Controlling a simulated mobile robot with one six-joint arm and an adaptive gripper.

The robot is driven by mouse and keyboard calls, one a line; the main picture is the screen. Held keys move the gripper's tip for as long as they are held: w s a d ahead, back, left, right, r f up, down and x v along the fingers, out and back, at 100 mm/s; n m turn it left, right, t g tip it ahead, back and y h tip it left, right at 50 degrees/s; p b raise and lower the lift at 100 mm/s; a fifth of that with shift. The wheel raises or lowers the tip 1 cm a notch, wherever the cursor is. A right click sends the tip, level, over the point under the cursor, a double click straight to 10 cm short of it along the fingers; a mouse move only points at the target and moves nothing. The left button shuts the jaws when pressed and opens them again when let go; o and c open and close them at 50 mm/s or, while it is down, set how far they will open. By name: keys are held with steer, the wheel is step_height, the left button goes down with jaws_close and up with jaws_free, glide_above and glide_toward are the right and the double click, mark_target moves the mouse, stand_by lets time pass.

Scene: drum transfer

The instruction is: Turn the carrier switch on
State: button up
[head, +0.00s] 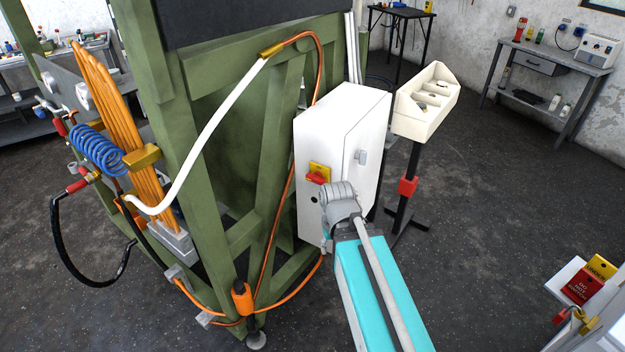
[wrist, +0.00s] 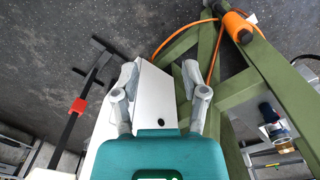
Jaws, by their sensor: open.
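The likely carrier switch (head: 318,174) is a red rotary handle on a yellow plate, on the front of a white cabinet (head: 350,120). I cannot tell its setting. A small black round part (head: 314,199) sits below it. In the wrist view my gripper (wrist: 164,84) is open and empty. The white cabinet (wrist: 150,95) shows between and beyond its fingers, with a black round part (wrist: 162,122) near the palm. The switch is not visible there.
The cabinet stands against a green frame (head: 225,215) with orange cables and a white hose (head: 212,125). A beige tray (head: 428,100) on a black post is right of the cabinet. A bench (head: 555,65) is at back right.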

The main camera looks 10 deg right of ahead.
steer(key=shift+o, duration=0.3)
steer(key=n+t+h+b, duration=0.5)
steer(key=t+h+b, duration=0.3)
steer(key=h+b, duration=0.95)
glide_toward(312, 180)
steer(key=a, duration=0.1)
steer(key=s+a+r+y+b, duration=0.1)
steer(key=shift+s+a, duration=0.2)
steer(key=shift+a, duration=0.1)
steer(key=shift+d, duration=0.1)
steer(key=shift+f+x, duration=0.2)
steer(key=shift+x, duration=6.6)
